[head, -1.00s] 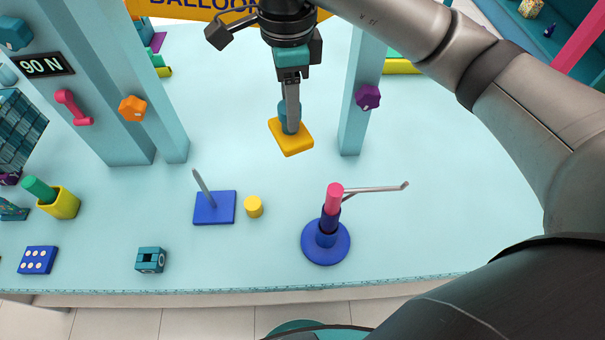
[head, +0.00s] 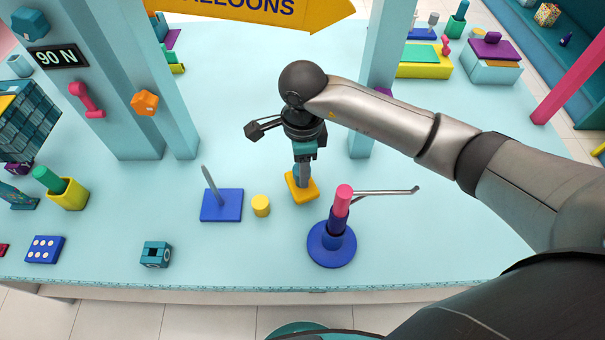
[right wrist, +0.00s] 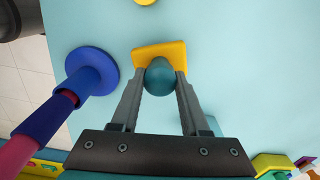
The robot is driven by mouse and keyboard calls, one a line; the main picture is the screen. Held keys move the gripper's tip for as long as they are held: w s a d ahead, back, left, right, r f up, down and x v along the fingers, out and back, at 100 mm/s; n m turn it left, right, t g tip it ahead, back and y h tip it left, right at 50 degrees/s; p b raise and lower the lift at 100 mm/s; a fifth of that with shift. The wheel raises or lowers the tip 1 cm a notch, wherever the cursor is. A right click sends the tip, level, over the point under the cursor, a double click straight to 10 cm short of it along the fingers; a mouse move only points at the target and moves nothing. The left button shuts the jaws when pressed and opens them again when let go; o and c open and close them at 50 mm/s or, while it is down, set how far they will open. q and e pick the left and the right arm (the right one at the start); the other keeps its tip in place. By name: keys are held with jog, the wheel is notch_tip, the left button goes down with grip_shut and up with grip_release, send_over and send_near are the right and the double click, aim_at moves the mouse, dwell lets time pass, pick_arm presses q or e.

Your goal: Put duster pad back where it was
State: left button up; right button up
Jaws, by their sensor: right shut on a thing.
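The duster pad has a yellow square base (head: 303,192) and a teal knob (right wrist: 159,76). My right gripper (head: 302,178) is shut on the knob, one finger on each side in the right wrist view (right wrist: 160,85). The pad is low over the light blue table, between the yellow cylinder and the blue stand; I cannot tell whether it touches the table. My left gripper is not in view.
Left of the pad are a yellow cylinder (head: 261,205) and a blue base with an upright pin (head: 221,205). Close on the right is the blue stand (head: 331,246) with a pink top and a metal side arm. A light blue post (head: 381,70) stands behind.

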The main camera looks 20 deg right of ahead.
notch_tip(320, 180, down, 3)
jog(key=o, duration=1.2)
jog(key=shift+r, duration=0.1)
notch_tip(320, 180, up, 12)
jog(key=shift+f, duration=0.1)
